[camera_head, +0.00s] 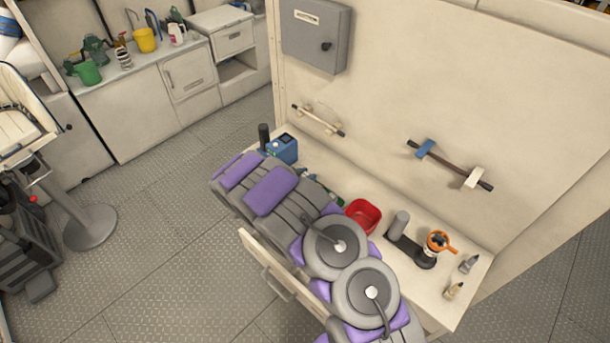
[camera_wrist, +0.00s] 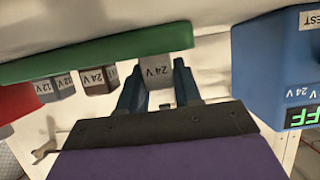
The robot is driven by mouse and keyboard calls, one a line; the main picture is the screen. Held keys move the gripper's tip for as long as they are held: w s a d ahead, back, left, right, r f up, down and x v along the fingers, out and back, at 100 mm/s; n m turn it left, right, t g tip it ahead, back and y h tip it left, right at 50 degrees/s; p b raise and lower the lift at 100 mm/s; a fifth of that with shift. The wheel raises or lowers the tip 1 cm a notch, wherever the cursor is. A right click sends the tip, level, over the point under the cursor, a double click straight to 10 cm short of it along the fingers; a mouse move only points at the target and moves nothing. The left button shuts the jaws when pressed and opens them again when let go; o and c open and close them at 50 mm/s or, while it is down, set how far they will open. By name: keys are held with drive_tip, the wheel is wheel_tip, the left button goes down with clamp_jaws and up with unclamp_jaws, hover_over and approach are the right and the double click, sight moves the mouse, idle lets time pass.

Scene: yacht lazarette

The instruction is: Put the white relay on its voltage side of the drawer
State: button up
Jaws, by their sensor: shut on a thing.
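In the wrist view, my gripper (camera_wrist: 158,82) is shut on a pale relay (camera_wrist: 157,68) labelled 24 V. The relay sits between the two dark blue fingers, close to a green holder (camera_wrist: 110,50); I cannot tell whether they touch. To its left, by the same holder, are a dark brown relay (camera_wrist: 99,79) marked 24 V and grey ones (camera_wrist: 62,86) marked 12 V. In the head view, my arm hides my gripper and the held relay. The drawer (camera_head: 262,262) under the bench seems pulled out; my arm hides its inside.
A blue tester (camera_wrist: 283,70) stands close to the right of my gripper; it also shows in the head view (camera_head: 283,148). A red bowl (camera_head: 363,216), a grey cylinder (camera_head: 399,224) and an orange-handled item (camera_head: 438,243) stand on the bench.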

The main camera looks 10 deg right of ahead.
drive_tip(key=shift+f, duration=0.15)
drive_tip(key=o, duration=1)
drive_tip(key=shift+f+b, duration=0.1)
drive_tip(key=shift+b, duration=0.45)
drive_tip(key=p+v, duration=0.1)
drive_tip(key=v, duration=0.4)
drive_tip(key=p+v, duration=0.1)
drive_tip(key=v, duration=0.5)
drive_tip(key=r+v, duration=0.1)
drive_tip(key=v, duration=0.5)
drive_tip(key=shift+p, duration=0.4)
